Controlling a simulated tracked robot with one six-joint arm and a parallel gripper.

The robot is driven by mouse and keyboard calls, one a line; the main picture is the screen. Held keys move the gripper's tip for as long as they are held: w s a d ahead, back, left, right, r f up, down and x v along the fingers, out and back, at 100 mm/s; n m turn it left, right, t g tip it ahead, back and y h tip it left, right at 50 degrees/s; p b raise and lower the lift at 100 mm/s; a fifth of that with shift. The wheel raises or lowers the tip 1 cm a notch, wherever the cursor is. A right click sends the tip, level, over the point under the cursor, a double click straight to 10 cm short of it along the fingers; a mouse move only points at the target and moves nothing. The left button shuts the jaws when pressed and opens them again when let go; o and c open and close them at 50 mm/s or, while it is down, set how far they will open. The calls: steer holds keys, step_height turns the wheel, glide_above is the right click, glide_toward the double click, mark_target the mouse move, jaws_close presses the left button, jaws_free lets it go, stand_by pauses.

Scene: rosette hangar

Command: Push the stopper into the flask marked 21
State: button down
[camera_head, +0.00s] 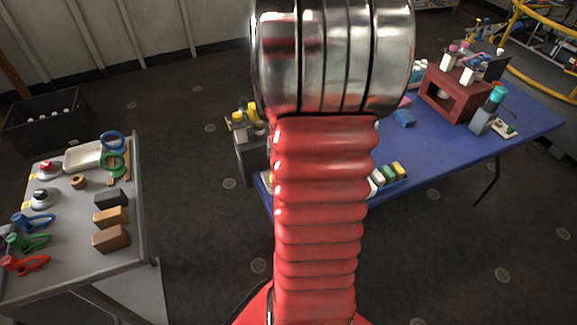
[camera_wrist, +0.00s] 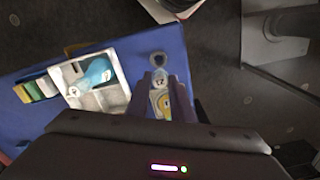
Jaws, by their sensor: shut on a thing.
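In the wrist view, my gripper (camera_wrist: 163,88) has two dark purple fingers a little apart, shut on a small pale and yellow piece (camera_wrist: 163,104). Whether this is the stopper I cannot tell. A pale patch with dark marks (camera_wrist: 160,76) shows between the fingertips; its number is too small to read surely. A blue flask-like thing (camera_wrist: 97,71) lies in a white tray (camera_wrist: 121,69) left of the fingers. In the head view my arm hides the gripper and this area.
The blue table (camera_head: 430,150) carries a dark red box (camera_head: 436,101), a grey device with a teal top (camera_head: 485,112) and several coloured blocks. A grey table (camera_head: 75,238) with blocks and tools stands left. Dark floor lies between the tables.

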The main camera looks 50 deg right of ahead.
steer(key=w+a+r+n, duration=0.1)
steer(key=w+a+r, duration=0.2)
steer(key=w, duration=0.5)
steer(key=w+a+r+n, duration=0.1)
steer(key=w+a+r, duration=0.2)
steer(key=w, duration=0.4)
steer(key=w+a+r+n, duration=0.2)
steer(key=w+a+r, duration=0.1)
steer(key=w, duration=0.5)
steer(key=w+a+r+n, duration=0.1)
steer(key=w+a+r, duration=0.2)
steer(key=a, duration=0.4)
steer(key=w+a+r+n, duration=0.1)
steer(key=w+a+r, duration=0.3)
steer(key=w+a, duration=0.2)
steer(key=w+a+r+n, duration=0.1)
steer(key=w+a+r, duration=0.2)
steer(key=a, duration=0.6)
steer(key=shift+w+a+r, duration=0.25)
steer(key=shift+w, duration=0.55)
